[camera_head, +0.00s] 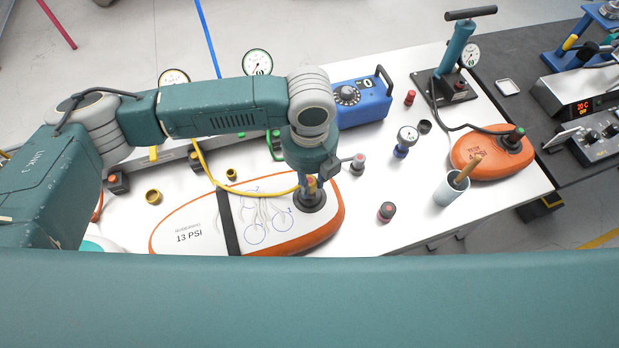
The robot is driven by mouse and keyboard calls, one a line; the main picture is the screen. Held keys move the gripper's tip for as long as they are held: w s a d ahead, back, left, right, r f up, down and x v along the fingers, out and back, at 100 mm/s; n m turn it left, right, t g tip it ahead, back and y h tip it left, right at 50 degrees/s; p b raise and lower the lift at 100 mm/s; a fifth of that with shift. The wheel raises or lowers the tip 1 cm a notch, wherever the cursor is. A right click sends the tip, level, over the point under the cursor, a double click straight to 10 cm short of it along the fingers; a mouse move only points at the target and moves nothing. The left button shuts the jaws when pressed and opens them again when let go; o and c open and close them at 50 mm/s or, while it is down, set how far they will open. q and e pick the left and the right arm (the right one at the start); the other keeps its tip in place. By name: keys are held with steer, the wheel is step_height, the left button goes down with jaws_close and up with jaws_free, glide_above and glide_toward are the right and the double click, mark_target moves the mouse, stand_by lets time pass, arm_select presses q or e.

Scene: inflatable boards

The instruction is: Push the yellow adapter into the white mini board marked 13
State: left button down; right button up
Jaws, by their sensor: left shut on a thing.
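The white mini board (205,212) with an orange rim lies on the white table, its "13 PSI" print facing up and a dark strap across it. Its dark round valve (310,201) is near its right end. My left gripper (311,180) points down right over this valve, shut on the yellow adapter (311,184), with a yellow hose (240,190) running to it from the left. The gripper mostly hides the adapter, and I cannot tell how deep it sits in the valve. My right gripper is not in view.
A blue pump box (362,101) and gauges stand at the back. Small caps and fittings, such as a red-topped one (386,212), lie around the board. At right are a grey cup (451,189), a hand pump (455,55) and a small orange board (480,155).

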mark_target(310, 181)
arm_select(q)
steer(key=shift+p, duration=0.35)
steer(key=shift+f+b, duration=0.75)
steer(key=shift+f, duration=0.6)
steer(key=c, duration=1.4)
jaws_free()
steer(key=shift+o, duration=0.2)
step_height(310, 181, up, 12)
steer(key=shift+s+f, duration=0.1)
